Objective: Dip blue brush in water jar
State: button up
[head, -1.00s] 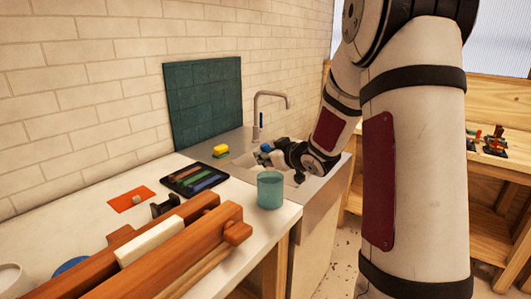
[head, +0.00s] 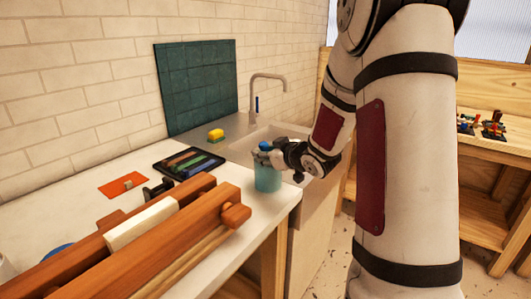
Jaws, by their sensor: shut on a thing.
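The water jar (head: 267,181) is a translucent teal cup standing upright near the counter's right edge in the head view. My gripper (head: 268,156) is at the jar's top, its fingers overlapping the rim in the picture. It is shut on a small blue thing (head: 265,146), which appears to be the blue brush; only a bit of blue shows at the fingers. The brush's lower end is hidden, so I cannot tell whether it is inside the jar.
A sink with a tap (head: 270,78) lies behind the jar. A yellow-green sponge (head: 216,135), a dark tray of coloured strips (head: 188,163) and an orange card (head: 123,184) are to the left. A wooden rack (head: 150,245) fills the front. A wooden bench (head: 500,148) stands at right.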

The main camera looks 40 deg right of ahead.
jog(key=shift+s+a+f, duration=0.1)
jog(key=shift+a+f, duration=0.05)
jog(key=shift+f, duration=0.05)
dwell(0.3)
jog(key=shift+r+p, duration=3.15)
jog(key=shift+r, duration=0.6)
notch_tip(320, 180, up, 4)
jog(key=p, duration=0.3)
